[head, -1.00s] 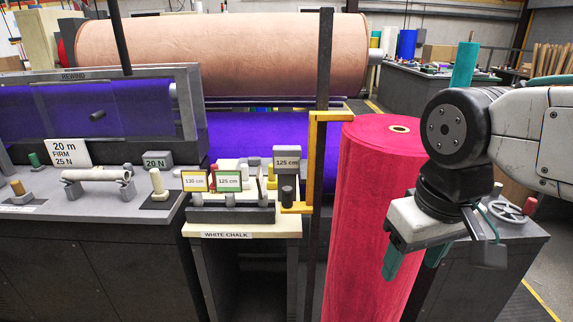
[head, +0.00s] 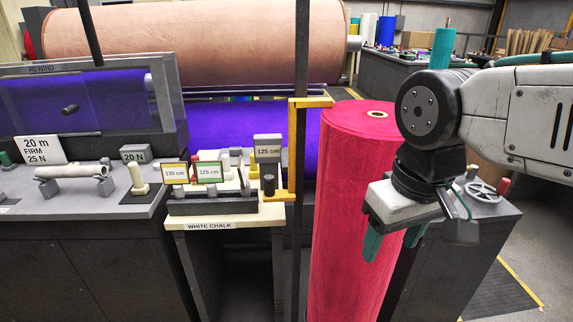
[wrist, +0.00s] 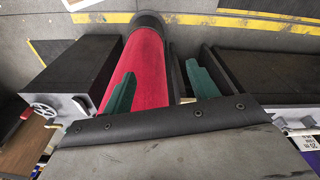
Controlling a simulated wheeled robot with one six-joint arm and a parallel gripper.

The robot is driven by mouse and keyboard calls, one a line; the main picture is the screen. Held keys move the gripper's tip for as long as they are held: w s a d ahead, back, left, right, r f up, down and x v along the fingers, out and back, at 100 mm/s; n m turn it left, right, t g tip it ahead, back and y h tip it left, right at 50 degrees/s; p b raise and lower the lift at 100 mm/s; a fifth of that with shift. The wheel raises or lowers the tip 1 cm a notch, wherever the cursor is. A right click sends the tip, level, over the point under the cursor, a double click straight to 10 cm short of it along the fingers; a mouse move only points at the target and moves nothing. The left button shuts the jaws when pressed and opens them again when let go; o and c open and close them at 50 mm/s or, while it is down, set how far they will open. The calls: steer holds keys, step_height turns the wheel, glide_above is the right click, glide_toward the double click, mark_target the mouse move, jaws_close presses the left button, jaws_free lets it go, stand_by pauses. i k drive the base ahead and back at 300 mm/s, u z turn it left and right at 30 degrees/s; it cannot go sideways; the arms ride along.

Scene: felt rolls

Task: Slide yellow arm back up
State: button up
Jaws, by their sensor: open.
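The yellow arm (head: 292,150) is a bracket on a dark upright post, left of the tall red felt roll (head: 355,200). Its upper bar reaches right, over the roll's top left edge; its lower bar meets the chalk stand. I cannot tell whether it touches the roll. My gripper (head: 392,243) points down in front of the roll's right side, with teal fingers apart and nothing between them. In the wrist view my gripper (wrist: 158,82) shows both fingers spread, the left one over the red roll (wrist: 140,65). The yellow arm is not visible in the wrist view.
The white chalk stand (head: 225,215) with number cards is left of the post. The rewind bench (head: 80,217) fills the left. A dark cabinet with a handwheel (head: 483,192) stands right of the roll. Open floor (head: 535,230) lies at the right.

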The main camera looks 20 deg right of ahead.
mark_target(270, 195)
steer(key=u, duration=1.9)
steer(key=k, duration=0.9)
steer(key=z, duration=1.6)
steer(key=i, duration=1)
steer(key=z, duration=0.05)
